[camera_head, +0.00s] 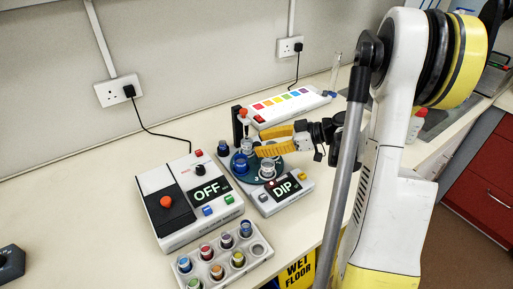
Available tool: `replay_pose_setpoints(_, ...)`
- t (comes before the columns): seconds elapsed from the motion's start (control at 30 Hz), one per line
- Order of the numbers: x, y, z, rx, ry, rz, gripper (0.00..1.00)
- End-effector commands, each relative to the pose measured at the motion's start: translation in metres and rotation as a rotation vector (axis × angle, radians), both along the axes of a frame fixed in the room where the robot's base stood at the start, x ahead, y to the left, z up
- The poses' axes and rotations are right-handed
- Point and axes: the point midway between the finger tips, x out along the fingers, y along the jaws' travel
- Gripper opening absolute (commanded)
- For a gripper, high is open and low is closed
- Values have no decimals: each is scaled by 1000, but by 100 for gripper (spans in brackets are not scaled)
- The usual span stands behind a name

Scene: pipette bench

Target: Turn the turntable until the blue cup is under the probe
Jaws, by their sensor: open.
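The teal turntable (250,178) sits on the bench behind the box with the "DIP" display. A blue cup (240,162) stands on its left side, and a whitish cup (267,169) stands at its front right. The probe (246,131) hangs by a black post at the back of the turntable, with a red part at its top. The blue cup is in front and a little left of the probe, not under it. My gripper (260,144) reaches in from the right, its yellow fingers open over the turntable's back right. The fingers hide part of the turntable; contact cannot be told.
The "DIP" box (270,206) is in front. A larger box (178,226) reading "OFF" stands left, with a rack of coloured vials (263,263) before it. A dark blue container (223,149) stands left of the post. A colour strip panel (262,116) lies behind. The left bench is mostly clear.

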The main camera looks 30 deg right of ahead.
Motion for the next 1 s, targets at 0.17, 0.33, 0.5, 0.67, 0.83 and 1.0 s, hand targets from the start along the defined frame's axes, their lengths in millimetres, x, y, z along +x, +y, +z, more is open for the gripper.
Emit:
replay_pose_setpoints(0.17, 10, 11, -6, 1, 1, 1, 47)
replay_pose_setpoints(0.33, 12, 13, -7, 1, 1, 0, 47)
replay_pose_setpoints(0.5, 11, 12, -7, 0, 1, 0, 36)
replay_pose_setpoints(0.67, 11, 12, -6, 0, 1, 0, 0)
replay_pose_setpoints(0.83, 12, 13, -7, 0, 1, 0, 0)
replay_pose_setpoints(1.0, 16, 16, -7, 0, 2, -5, 0)
